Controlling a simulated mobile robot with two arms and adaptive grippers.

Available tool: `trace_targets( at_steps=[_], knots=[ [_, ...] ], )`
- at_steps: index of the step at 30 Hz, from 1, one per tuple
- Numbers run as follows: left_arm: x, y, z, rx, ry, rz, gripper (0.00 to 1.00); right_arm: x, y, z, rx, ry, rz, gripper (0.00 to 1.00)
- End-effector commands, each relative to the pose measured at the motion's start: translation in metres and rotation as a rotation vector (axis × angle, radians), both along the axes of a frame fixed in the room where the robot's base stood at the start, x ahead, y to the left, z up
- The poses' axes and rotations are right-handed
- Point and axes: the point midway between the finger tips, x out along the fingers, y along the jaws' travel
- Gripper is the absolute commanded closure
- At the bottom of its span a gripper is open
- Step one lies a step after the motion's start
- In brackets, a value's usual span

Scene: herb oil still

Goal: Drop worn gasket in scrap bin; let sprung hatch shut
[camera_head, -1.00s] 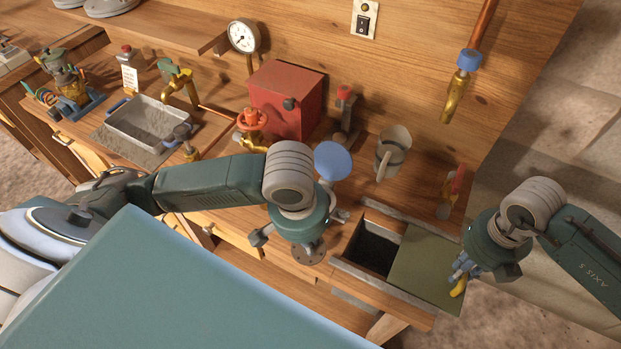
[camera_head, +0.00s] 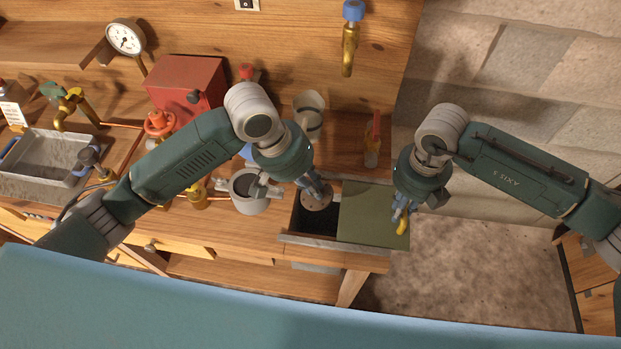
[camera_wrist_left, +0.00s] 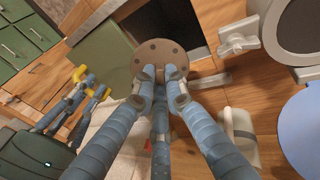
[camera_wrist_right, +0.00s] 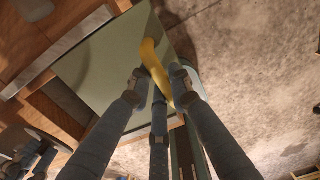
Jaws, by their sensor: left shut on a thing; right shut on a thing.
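The worn gasket (camera_head: 318,203) is a round brown-grey disc with small holes around its rim. My left gripper (camera_head: 319,191) is shut on its edge and holds it over the scrap bin's dark opening (camera_head: 318,224). The gasket covers part of the opening; it also shows in the left wrist view (camera_wrist_left: 157,58). The flat green hatch (camera_head: 368,212) lies to the right of the opening, leaving it uncovered. My right gripper (camera_head: 402,214) is shut on the hatch's yellow handle (camera_head: 402,227), which shows in the right wrist view (camera_wrist_right: 155,65). The bin's inside is too dark to make out.
A grey pot (camera_head: 248,198) stands left of the bin. Open floor lies right of the bench.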

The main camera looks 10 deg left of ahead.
Motion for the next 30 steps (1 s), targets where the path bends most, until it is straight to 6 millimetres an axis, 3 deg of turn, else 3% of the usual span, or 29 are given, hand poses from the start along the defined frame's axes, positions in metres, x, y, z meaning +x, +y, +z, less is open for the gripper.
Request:
trace_targets(
  at_steps=[13,14,17,26,30],
  knots=[
    [0.000,0.000,-0.011,0.001,-0.001,0.000,1.00,0.003,-0.002,0.002,-0.005,-0.006,-0.004,1.00],
    [0.000,0.000,-0.011,0.001,-0.001,0.000,0.87,0.003,-0.002,0.002,-0.005,-0.006,-0.004,1.00],
    [0.000,0.000,-0.011,0.001,-0.001,0.000,0.67,0.003,-0.003,0.002,-0.005,-0.006,-0.004,1.00],
    [0.000,0.001,-0.010,0.001,-0.001,0.000,0.67,0.003,-0.003,0.002,-0.005,-0.006,-0.004,1.00],
    [0.000,0.005,0.000,0.000,-0.004,0.000,0.67,0.003,-0.003,0.002,-0.005,-0.006,-0.004,1.00]
  ],
)
